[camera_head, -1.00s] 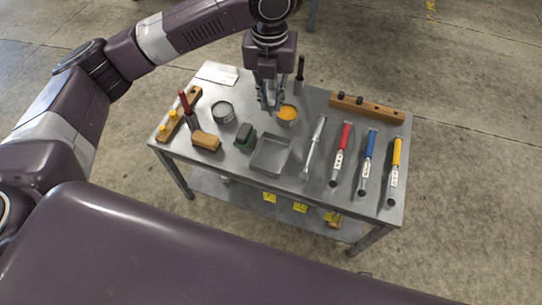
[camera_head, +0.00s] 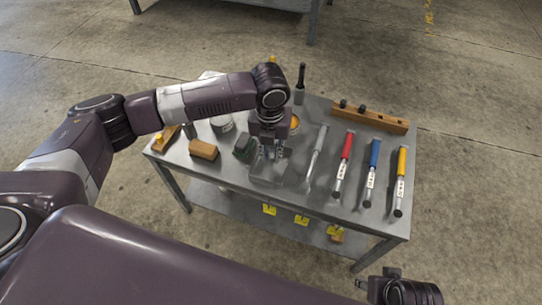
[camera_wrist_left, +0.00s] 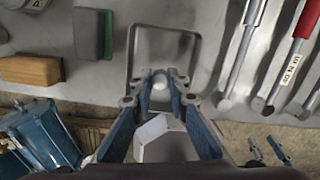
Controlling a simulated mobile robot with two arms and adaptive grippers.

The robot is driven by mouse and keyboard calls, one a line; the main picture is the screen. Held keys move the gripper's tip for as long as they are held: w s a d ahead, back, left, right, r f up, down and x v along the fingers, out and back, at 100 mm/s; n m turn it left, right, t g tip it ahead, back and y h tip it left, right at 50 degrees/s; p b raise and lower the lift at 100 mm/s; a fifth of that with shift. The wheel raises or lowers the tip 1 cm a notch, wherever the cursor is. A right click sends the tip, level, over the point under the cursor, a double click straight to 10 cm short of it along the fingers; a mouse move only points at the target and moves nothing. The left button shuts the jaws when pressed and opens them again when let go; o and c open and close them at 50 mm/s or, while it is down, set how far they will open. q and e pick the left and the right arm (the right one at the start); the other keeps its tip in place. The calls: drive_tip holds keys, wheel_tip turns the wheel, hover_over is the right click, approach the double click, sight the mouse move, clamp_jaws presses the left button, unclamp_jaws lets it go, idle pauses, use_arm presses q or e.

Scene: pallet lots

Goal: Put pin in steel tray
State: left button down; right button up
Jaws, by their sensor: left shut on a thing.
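My left gripper (camera_head: 270,153) points down over the steel tray (camera_head: 266,180), near the front edge of the table. In the left wrist view its fingertips (camera_wrist_left: 160,80) are closed on a small, pale, rounded piece, the pin (camera_wrist_left: 160,84). The pin's full shape is hidden by the fingers. The tray's thin rim (camera_wrist_left: 165,27) frames the fingertips in that view. I cannot tell whether the pin touches the tray floor. Part of my right arm and gripper (camera_head: 372,284) shows at the bottom right, away from the table; its jaw opening is unclear.
A green-and-grey block (camera_head: 244,147) and a wooden block (camera_head: 203,149) stand left of the tray. A silver tool (camera_head: 317,152) and red, blue and yellow-handled tools lie to its right. An orange-filled tin (camera_head: 295,123) sits behind, partly hidden by my left gripper.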

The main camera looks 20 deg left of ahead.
sight(270, 158)
use_arm(q)
drive_tip(key=shift+f, duration=0.55)
use_arm(e)
drive_tip(key=shift+r, duration=0.45)
use_arm(q)
drive_tip(key=c, duration=1.9)
unclamp_jaws()
use_arm(e)
drive_tip(key=shift+f, duration=0.1)
use_arm(q)
drive_tip(key=shift+r, duration=0.25)
drive_tip(key=r+p, duration=0.1)
drive_tip(key=r, duration=0.3)
drive_tip(key=r+p, duration=0.1)
drive_tip(key=r, duration=0.2)
drive_tip(key=r+p, duration=0.1)
drive_tip(key=r, duration=0.3)
drive_tip(key=shift+s+r, duration=0.3)
drive_tip(key=shift+s, duration=0.1)
use_arm(e)
wheel_tip(270, 158, down, 10)
drive_tip(key=s, duration=0.1)
drive_tip(key=shift+s+f+g, duration=0.2)
drive_tip(key=shift+s+g, duration=0.1)
